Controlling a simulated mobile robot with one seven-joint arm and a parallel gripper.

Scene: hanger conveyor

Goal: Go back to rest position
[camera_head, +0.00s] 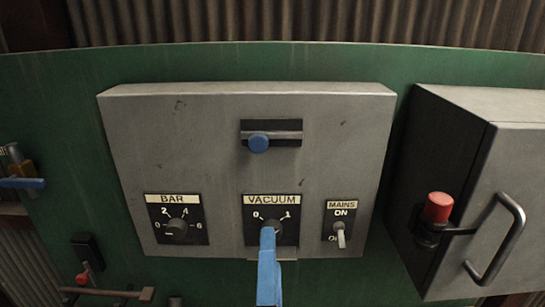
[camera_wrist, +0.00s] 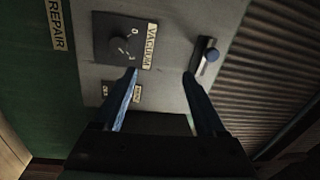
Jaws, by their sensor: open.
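My gripper (camera_head: 268,235) is in front of the lower part of a grey control box (camera_head: 200,130). Its blue fingers cover part of the VACUUM knob (camera_head: 278,227) in the head view. In the wrist view my gripper (camera_wrist: 160,73) is open, with its two blue fingers apart and nothing between them. There the VACUUM knob (camera_wrist: 122,44) stands clear, up and left of the fingertips. I cannot tell the knob's setting for sure.
The box also carries a BAR knob (camera_head: 177,227), a blue-knobbed slider (camera_head: 258,143) and a MAINS switch (camera_head: 340,236) with its lever down. A second grey box (camera_head: 500,190) with a red button (camera_head: 437,208) and a protruding handle (camera_head: 508,240) stands at the right.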

